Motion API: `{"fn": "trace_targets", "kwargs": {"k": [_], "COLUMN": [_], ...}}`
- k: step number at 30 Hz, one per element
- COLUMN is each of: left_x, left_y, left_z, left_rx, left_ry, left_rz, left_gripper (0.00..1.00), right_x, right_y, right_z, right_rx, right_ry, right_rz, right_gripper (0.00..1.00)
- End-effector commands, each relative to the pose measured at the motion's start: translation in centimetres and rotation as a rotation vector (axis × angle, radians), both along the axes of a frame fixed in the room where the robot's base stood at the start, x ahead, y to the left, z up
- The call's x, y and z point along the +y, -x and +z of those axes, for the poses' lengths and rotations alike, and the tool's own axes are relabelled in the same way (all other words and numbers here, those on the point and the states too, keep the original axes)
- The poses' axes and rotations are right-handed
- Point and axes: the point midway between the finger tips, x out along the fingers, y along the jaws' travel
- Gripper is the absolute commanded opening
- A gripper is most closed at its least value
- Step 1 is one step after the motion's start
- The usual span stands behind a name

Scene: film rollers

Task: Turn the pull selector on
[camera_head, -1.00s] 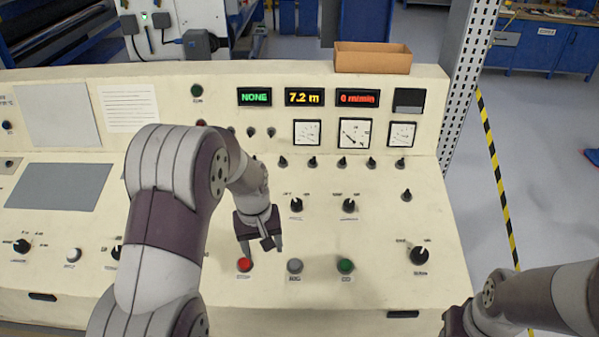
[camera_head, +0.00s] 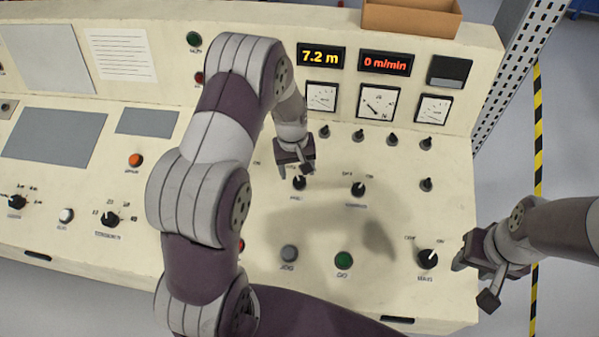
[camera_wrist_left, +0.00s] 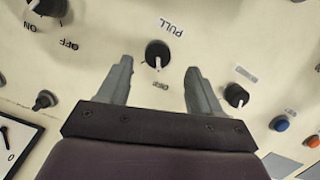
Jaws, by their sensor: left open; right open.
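The pull selector (camera_head: 299,183) is a black knob on the cream console, with its label below it. It also shows in the left wrist view (camera_wrist_left: 158,53), upside down, with "PULL" beside it. My right gripper (camera_head: 481,281) is open and empty at the console's right edge.
A similar on/off knob (camera_head: 358,188) is close on the right. Small toggles (camera_head: 392,139) and dials (camera_head: 377,102) stand behind. Grey (camera_head: 289,253) and green (camera_head: 343,260) buttons are in front. Another knob (camera_head: 428,258) stands near my right gripper.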

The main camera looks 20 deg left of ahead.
Motion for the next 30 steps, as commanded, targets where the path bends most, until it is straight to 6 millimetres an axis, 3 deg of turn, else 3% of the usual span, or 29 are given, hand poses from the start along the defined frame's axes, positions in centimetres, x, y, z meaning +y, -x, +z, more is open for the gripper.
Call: {"fn": "trace_targets", "kwargs": {"k": [4,9,19,24,30], "left_x": [-0.2,-0.3,-0.3,-0.3,-0.3], "left_y": [-0.1,-0.2,-0.3,-0.3,-0.3], "left_z": [-2.9,-4.7,-5.1,-5.1,-5.1], "left_rx": [0.002,0.000,-0.001,-0.001,-0.001], "left_ry": [0.000,0.000,-0.001,-0.001,-0.002], "left_rz": [0.001,0.000,0.000,0.000,-0.005], "left_gripper": [0.65,0.65,0.65,0.10,0.09], "right_x": [0.0,0.0,0.0,0.0,0.0], "right_y": [0.0,0.0,0.0,0.0,0.0], "right_z": [0.9,1.1,1.1,1.1,1.1], "right_rx": [0.000,0.000,0.000,0.000,0.000], "right_ry": [0.000,0.000,0.000,0.000,0.000], "right_rz": [0.000,0.000,0.000,0.000,0.000], "right_gripper": [0.43,0.43,0.43,0.43,0.43]}}
